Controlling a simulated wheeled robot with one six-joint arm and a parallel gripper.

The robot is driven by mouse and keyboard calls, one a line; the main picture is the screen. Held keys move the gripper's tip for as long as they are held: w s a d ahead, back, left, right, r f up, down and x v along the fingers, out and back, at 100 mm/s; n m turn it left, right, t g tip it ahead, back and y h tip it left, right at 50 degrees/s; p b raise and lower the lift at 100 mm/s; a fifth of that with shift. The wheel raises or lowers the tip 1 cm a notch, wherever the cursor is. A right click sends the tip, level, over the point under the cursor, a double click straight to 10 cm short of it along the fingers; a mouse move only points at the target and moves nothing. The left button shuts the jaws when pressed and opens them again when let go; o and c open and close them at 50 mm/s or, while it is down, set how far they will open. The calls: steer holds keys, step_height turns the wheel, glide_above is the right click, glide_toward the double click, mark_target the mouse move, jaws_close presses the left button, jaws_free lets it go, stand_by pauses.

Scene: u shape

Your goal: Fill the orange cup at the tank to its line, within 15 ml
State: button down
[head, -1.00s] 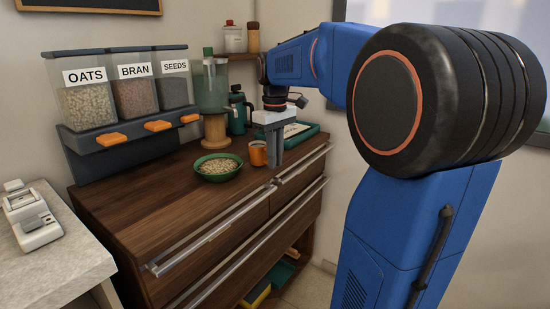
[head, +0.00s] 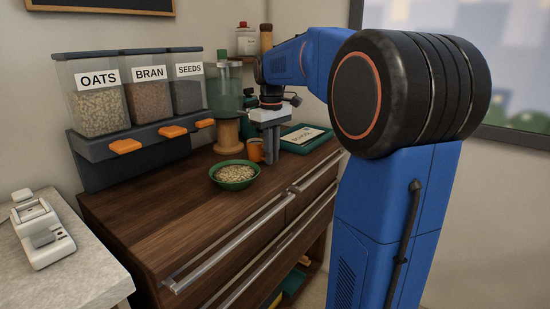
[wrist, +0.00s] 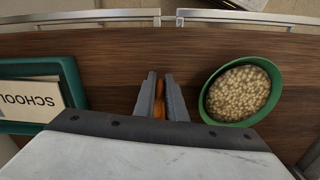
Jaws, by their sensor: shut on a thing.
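The orange cup (head: 255,152) is small and shows in the head view just right of the tank's wooden stand (head: 227,136). The tank (head: 226,92) is a clear greenish vessel on that stand. My gripper (head: 271,154) points down at the cup's right side. In the wrist view my gripper (wrist: 160,78) has its two grey fingers closed on a narrow orange part of the cup (wrist: 159,90). Most of the cup is hidden there by the fingers and my wrist. Its fill line and water level cannot be seen, nor whether it touches the counter.
A green bowl of oat-like grain (head: 233,184) stands in front of the cup. A teal tray with a card (head: 314,148) lies to the right. Dispensers of oats, bran and seeds (head: 125,146) stand at the left. The counter's front left (head: 150,220) is clear.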

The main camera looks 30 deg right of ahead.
steer(key=shift+w+d, duration=0.25)
steer(key=shift+w, duration=0.8)
steer(key=shift+w+d, duration=0.2)
steer(key=shift+w, duration=0.8)
steer(key=shift+w+d, duration=0.25)
steer(key=shift+w, duration=0.8)
